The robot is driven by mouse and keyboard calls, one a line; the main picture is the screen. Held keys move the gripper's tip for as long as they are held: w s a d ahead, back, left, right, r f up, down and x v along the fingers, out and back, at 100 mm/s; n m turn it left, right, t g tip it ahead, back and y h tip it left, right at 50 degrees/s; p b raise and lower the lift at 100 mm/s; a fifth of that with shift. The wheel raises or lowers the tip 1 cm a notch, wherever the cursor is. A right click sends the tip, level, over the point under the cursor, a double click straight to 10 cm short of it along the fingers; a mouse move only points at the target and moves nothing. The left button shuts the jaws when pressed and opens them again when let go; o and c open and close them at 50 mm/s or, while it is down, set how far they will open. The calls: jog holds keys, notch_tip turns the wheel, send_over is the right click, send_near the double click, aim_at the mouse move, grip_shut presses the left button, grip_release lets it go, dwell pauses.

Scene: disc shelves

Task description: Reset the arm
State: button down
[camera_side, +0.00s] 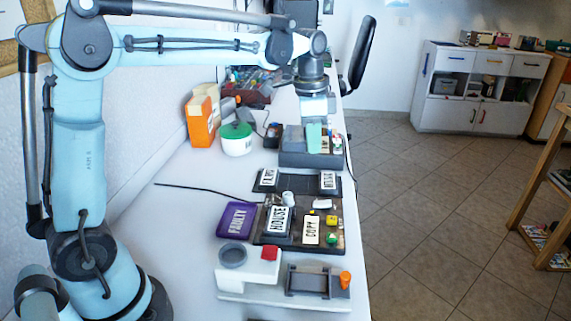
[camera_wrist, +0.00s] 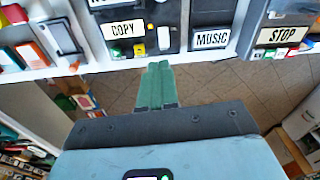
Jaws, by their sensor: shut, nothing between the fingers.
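My gripper (camera_side: 314,148) hangs pointing down over the far part of the white table (camera_side: 180,210), in front of or above a grey box (camera_side: 296,160); I cannot tell if they touch. In the wrist view my gripper (camera_wrist: 159,66) shows its pale green fingers closed together, with nothing between them. Beyond the fingertips in that view are a dark tray with a COPY label (camera_wrist: 122,30) and a MUSIC label (camera_wrist: 211,39). A STOP label (camera_wrist: 283,36) is at the right.
A HOUSE block (camera_side: 278,222), a purple FAULTY tray (camera_side: 237,220) and a FILMS label (camera_side: 268,178) sit mid-table. A white pot with a green lid (camera_side: 236,140) and an orange box (camera_side: 201,122) stand near the wall. A white fixture (camera_side: 240,280) is nearest. The tiled floor (camera_side: 440,210) is open at right.

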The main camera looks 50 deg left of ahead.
jog(key=s+d+f+n+t, duration=0.1)
jog(key=s+f+n+t, duration=0.1)
jog(key=s, duration=0.5)
jog(key=s+d+f+n+t, duration=0.1)
jog(key=s+n+t, duration=0.3)
jog(key=s, duration=0.4)
jog(key=shift+s+f+n, duration=0.2)
jog(key=shift+f+n, duration=0.45)
jog(key=shift+n, duration=0.25)
jog(key=shift+d, duration=0.1)
